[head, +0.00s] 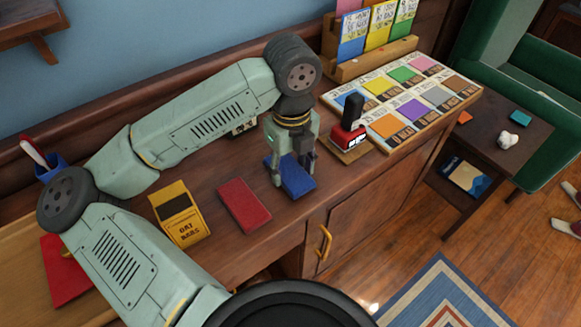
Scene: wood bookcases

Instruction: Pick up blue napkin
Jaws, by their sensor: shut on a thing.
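The blue napkin (298,182) is a flat, folded blue rectangle on the wooden cabinet top, near its front edge. My gripper (292,178) points down over it from above, with its fingers at the napkin. It is shut on the napkin. The fingers and wrist cover part of the napkin, and I cannot tell whether it is lifted off the surface.
A red folded cloth (244,204) and a yellow oat bars box (180,213) lie to the left. A red stamp with a black handle (348,129) stands close on the right, before a board of coloured squares (408,100). A blue cup (50,170) stands far left.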

